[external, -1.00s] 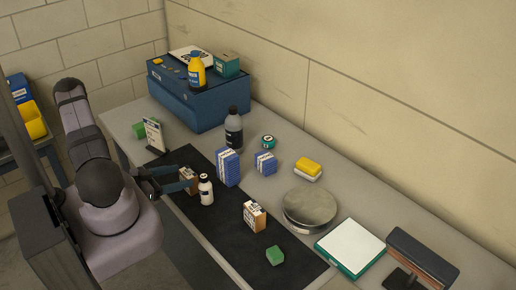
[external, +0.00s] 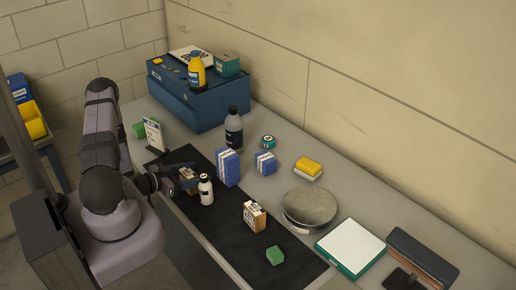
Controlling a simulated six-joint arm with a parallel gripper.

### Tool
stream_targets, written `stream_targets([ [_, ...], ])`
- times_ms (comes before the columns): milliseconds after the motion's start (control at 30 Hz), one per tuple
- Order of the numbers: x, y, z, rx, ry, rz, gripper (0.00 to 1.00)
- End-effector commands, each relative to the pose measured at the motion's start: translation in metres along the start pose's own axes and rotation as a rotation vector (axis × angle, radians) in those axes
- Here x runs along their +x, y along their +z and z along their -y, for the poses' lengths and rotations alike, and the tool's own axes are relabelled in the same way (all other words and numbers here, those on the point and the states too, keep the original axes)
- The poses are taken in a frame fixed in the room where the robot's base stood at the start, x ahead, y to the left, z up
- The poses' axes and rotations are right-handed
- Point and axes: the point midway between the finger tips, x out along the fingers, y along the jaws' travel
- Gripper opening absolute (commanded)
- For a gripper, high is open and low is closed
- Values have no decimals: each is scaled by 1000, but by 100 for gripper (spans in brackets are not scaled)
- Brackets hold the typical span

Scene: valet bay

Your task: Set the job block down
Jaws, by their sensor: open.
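A small tan block with a printed label (external: 187,174) stands on the black mat (external: 224,239) near its left end. My gripper (external: 189,181) is open at this block, with its dark fingers low over the mat and partly covering the block. I cannot tell whether the fingers touch it. A second, similar labelled tan block (external: 254,216) stands upright on the mat further right, apart from my gripper. Which of the two is the job block cannot be told from the picture.
A white bottle (external: 206,190) stands close right of my gripper. A blue-and-white box (external: 228,167) is behind it, and a small sign (external: 154,135) stands behind left. A green block (external: 275,256) and a round metal plate (external: 310,207) are further right. The mat's front middle is clear.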

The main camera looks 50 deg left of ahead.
Motion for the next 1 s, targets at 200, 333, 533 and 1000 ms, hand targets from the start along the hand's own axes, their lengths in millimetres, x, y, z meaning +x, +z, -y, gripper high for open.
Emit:
stream_targets([
  [200, 14, 0, 0, 1, 0, -1, 64],
  [333, 14, -1, 0, 0, -1, -1, 64],
  [533, 14, -1, 0, 0, -1, -1, 43],
  [1000, 14, -3, 0, 1, -1, -2, 26],
])
